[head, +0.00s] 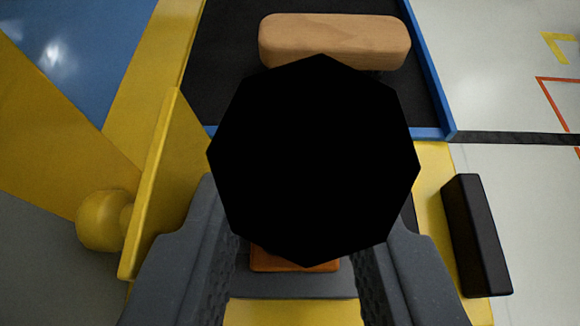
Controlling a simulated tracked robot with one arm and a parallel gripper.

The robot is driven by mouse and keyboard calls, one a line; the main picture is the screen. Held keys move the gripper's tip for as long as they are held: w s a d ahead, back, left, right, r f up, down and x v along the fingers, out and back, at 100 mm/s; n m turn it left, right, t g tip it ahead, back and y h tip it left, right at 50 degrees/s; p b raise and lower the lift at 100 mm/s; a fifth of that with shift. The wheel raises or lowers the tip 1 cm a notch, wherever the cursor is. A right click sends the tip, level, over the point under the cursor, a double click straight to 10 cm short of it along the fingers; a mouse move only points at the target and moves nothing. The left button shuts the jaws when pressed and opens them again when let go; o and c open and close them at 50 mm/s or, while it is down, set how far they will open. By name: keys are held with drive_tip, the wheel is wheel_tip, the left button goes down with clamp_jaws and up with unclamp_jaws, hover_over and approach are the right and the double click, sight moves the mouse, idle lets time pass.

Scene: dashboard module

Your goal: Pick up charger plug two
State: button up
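My gripper (298,235) reaches up from the bottom edge, its two dark grey fingers wide apart with their textured inner faces showing. A flat black octagonal shape (314,160) fills the middle of the view and covers the gap between the fingers and part of their tips. I cannot tell whether it is a plug or something close to the camera. Below it, an orange-brown piece (295,261) shows between the fingers, above a dark grey strip (290,285). Most of that piece is hidden. I cannot make out which thing is charger plug two, and no contact with the fingers shows.
A tan wooden block (335,36) lies in a dark tray with a blue rim (428,70) at the top. A black bar (476,235) lies at the right on a yellow surface (436,180). A yellow upright plate (160,190) with a round knob (103,220) stands left.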

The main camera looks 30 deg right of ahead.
drive_tip(key=x, duration=0.2)
drive_tip(key=shift+w+d+f, duration=0.1)
drive_tip(key=shift+w+f, duration=0.05)
drive_tip(key=shift+w, duration=0.05)
clamp_jaws()
